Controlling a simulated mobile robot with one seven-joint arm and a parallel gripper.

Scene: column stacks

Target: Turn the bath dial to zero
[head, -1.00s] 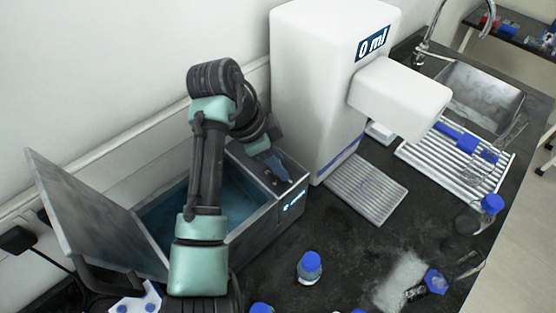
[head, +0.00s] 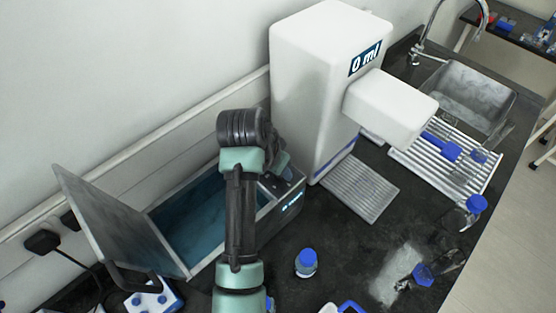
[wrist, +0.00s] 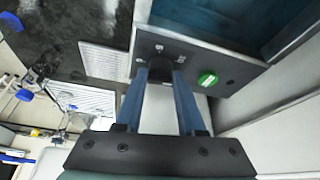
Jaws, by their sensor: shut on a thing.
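The water bath (head: 262,222) is a grey metal tank with blue water inside and its lid (head: 118,222) raised at the left. Its dark control panel (wrist: 226,66) fills the middle of the wrist view. The black bath dial (wrist: 160,66) is on this panel, between my fingertips and partly hidden by them. My gripper (wrist: 165,78) has blue fingers and is shut on the dial. In the head view my gripper (head: 285,168) is at the panel, mostly behind my arm. The dial's setting is not readable.
A white dispenser (head: 310,90) reading "0 ml" stands right behind the bath, with a ribbed tray (head: 360,188) before it. A blue-capped bottle (head: 306,263) stands on the dark counter in front. A sink (head: 465,95) and drying rack (head: 470,180) are at right.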

